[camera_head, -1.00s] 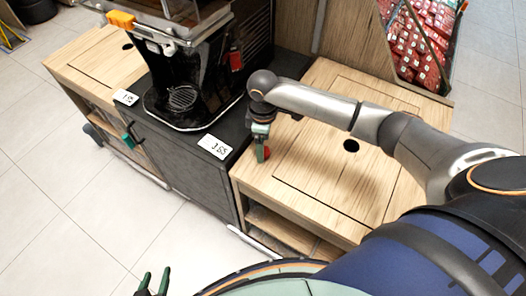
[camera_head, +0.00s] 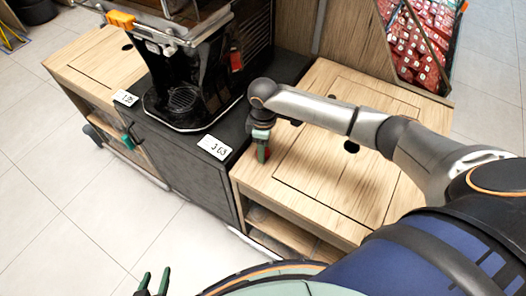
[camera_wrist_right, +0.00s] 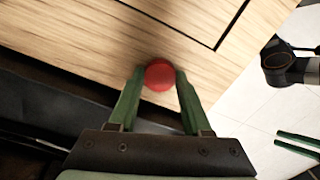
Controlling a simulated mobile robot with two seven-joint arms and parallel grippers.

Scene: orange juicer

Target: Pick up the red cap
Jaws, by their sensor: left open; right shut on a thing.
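The red cap (camera_wrist_right: 159,76) is round and sits between the green fingertips of my right gripper (camera_wrist_right: 157,88) in the right wrist view. The fingers touch it on both sides. In the head view my right gripper (camera_head: 262,153) points down at the near left corner of the wooden counter top, and only a little of the red cap shows beside its fingers. I cannot tell whether the cap still touches the wood. My left gripper (camera_head: 153,281) is open and empty at the bottom edge of the head view, over the floor.
The black juicer (camera_head: 190,80) stands on a dark cabinet to the left, with white price cards (camera_head: 214,147). Red packages (camera_head: 415,45) lie at the back right.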

